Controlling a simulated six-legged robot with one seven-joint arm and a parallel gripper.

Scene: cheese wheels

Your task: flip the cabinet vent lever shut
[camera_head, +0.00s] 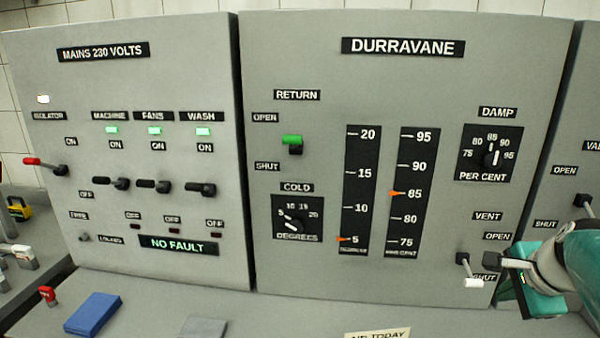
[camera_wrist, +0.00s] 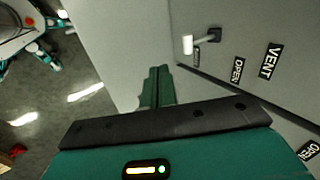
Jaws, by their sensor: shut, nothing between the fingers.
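The vent lever (camera_head: 474,283) is at the lower right of the DURRAVANE panel, on a dark pivot under the VENT and OPEN labels. Its white handle points down, level with the SHUT label (camera_head: 485,279). In the wrist view the lever's white knob (camera_wrist: 188,45) lies beside the partly hidden SHUT label, away from the OPEN label (camera_wrist: 237,70). My gripper (camera_head: 507,262) is just right of the lever in the head view, overlapping the label area. In the wrist view its green fingers (camera_wrist: 158,88) are together and empty, with a visible gap to the knob.
The return lever (camera_head: 292,141) is green and up near OPEN. The MAINS panel (camera_head: 120,240) at left has several switches. A blue block (camera_head: 93,314) lies on the ledge below. Another cabinet with a lever (camera_head: 583,202) stands at the right, close behind my arm.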

